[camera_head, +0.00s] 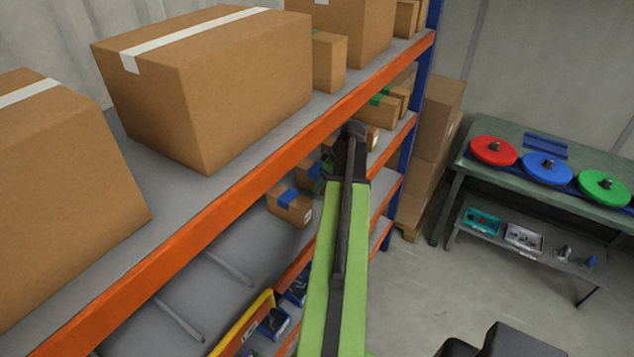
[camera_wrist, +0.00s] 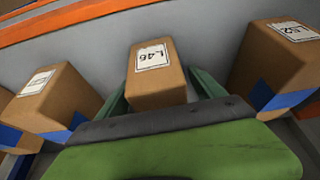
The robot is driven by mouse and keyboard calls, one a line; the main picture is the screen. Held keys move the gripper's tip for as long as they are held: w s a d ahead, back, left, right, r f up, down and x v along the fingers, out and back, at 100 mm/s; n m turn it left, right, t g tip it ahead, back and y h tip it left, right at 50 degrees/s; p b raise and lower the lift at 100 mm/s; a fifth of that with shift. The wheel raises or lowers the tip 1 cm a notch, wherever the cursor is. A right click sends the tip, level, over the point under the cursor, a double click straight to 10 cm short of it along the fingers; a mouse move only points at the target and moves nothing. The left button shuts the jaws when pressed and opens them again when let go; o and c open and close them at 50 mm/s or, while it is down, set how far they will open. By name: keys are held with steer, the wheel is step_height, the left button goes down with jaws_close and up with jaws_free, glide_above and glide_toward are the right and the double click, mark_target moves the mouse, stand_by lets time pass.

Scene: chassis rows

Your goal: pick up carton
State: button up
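A small brown carton (camera_wrist: 157,85) with a white label, which seems to read L46 upside down, stands in the middle of the wrist view. My gripper (camera_wrist: 160,95) has one green finger on each side of this carton. The fingers look spread, with the carton between them; contact is not clear. The carton's near lower part is hidden behind the gripper's dark edge. In the head view my green arm reaches into the shelf rack, and the gripper end (camera_head: 355,130) is near a small carton (camera_head: 372,138), mostly hidden by the arm.
Blue-taped cartons stand close on the left (camera_wrist: 62,95) and right (camera_wrist: 280,65) in the wrist view. An orange shelf beam (camera_head: 240,185) runs beside the arm, with large boxes (camera_head: 215,85) above. A workbench (camera_head: 560,180) stands right; open floor lies before it.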

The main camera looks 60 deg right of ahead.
jaws_close()
stand_by(0.3)
steer(key=shift+r, duration=0.15)
